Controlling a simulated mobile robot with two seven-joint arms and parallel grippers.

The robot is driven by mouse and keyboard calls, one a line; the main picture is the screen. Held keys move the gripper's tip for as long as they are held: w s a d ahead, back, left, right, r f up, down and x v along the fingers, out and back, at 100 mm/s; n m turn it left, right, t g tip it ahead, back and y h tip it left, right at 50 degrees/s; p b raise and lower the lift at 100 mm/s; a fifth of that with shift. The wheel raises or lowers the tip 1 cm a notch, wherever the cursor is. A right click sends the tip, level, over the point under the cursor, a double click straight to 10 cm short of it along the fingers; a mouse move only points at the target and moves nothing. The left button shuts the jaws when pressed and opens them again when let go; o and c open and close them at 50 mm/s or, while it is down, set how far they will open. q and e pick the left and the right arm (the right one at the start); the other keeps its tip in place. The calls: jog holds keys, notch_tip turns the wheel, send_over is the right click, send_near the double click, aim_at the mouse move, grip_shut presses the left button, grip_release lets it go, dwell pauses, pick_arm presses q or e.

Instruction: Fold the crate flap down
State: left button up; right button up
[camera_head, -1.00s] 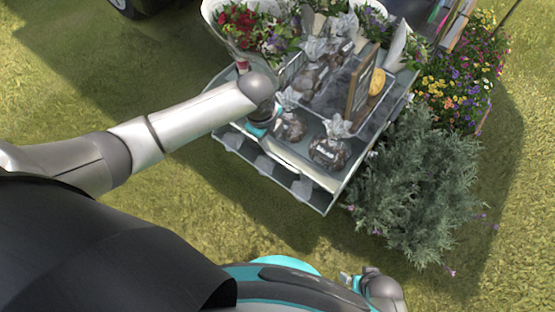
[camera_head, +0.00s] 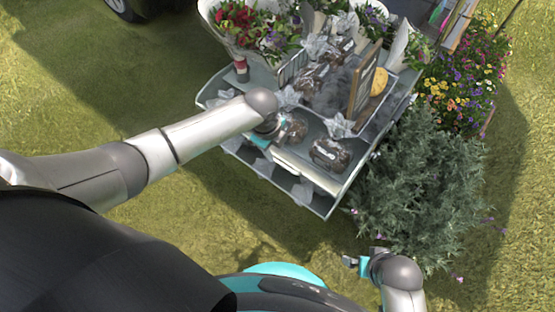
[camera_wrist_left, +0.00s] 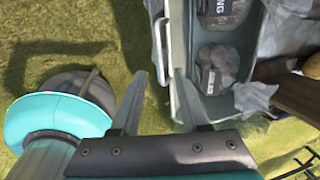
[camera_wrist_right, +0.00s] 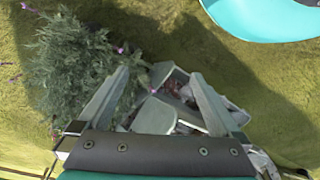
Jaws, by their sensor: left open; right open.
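The grey crate (camera_head: 328,207) holds bagged loaves, and its near side faces me. A pale flat panel (camera_head: 305,172) along this side looks like the flap; I cannot tell its exact angle. My left gripper (camera_head: 262,140) is at the panel's left end. In the left wrist view my left gripper (camera_wrist_left: 160,92) is open, with the crate's grey rim (camera_wrist_left: 178,50) close to its right finger; contact is unclear. My right gripper (camera_head: 350,262) is open and empty over the grass, below the crate. The right wrist view shows a pale panel (camera_wrist_right: 155,115) beyond its open fingers (camera_wrist_right: 162,88).
A bushy grey-green plant (camera_head: 415,190) stands right of the crate, close to my right arm. Open grass (camera_head: 90,90) lies to the left.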

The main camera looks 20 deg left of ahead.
aim_at(278, 162)
pick_arm(q)
jog(key=f+b, duration=0.1)
jog(key=f, duration=0.1)
jog(key=f+b, duration=0.1)
jog(key=f, duration=0.1)
jog(key=w+f+b, duration=0.1)
jog(key=f+b, duration=0.1)
jog(key=shift+d+f, duration=0.15)
jog(key=shift+d, duration=0.05)
jog(key=shift+w+f+b, duration=0.2)
jog(key=shift+f+b, duration=0.25)
jog(key=shift+f, duration=0.35)
pick_arm(e)
notch_tip(278, 162, up, 11)
jog(key=w+t, duration=0.2)
jog(key=shift+a, duration=0.15)
pick_arm(q)
jog(key=shift+c, duration=0.3)
grip_shut()
pick_arm(e)
jog(key=shift+w, duration=0.1)
